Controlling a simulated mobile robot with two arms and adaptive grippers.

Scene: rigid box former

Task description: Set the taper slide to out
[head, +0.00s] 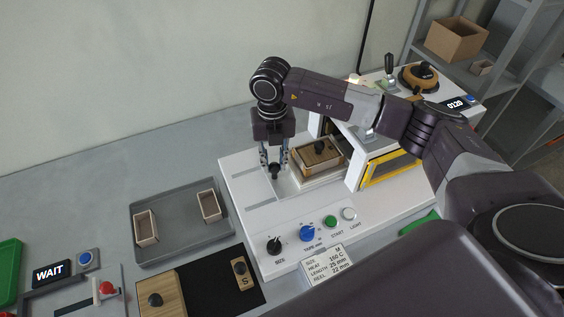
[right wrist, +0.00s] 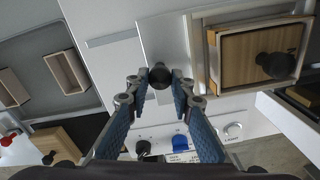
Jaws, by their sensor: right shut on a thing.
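The slide is a light metal plate (head: 285,188) on the white machine, with a black knob (head: 274,170) at its near left end. In the right wrist view the plate (right wrist: 165,38) lies beside the wooden block in its frame, and the knob (right wrist: 159,76) stands between the fingertips. My right gripper (head: 275,168) points down from above and is shut on this knob. The fingers partly hide the knob in the head view. My left gripper is not in view.
Right of the slide, a wooden block (head: 318,154) with a black knob sits in a frame. Yellow-edged machine parts (head: 393,169) stand further right. Dials and buttons (head: 307,233) line the front. A grey tray (head: 180,254) with two small boxes lies left, beyond a black mat (head: 215,285).

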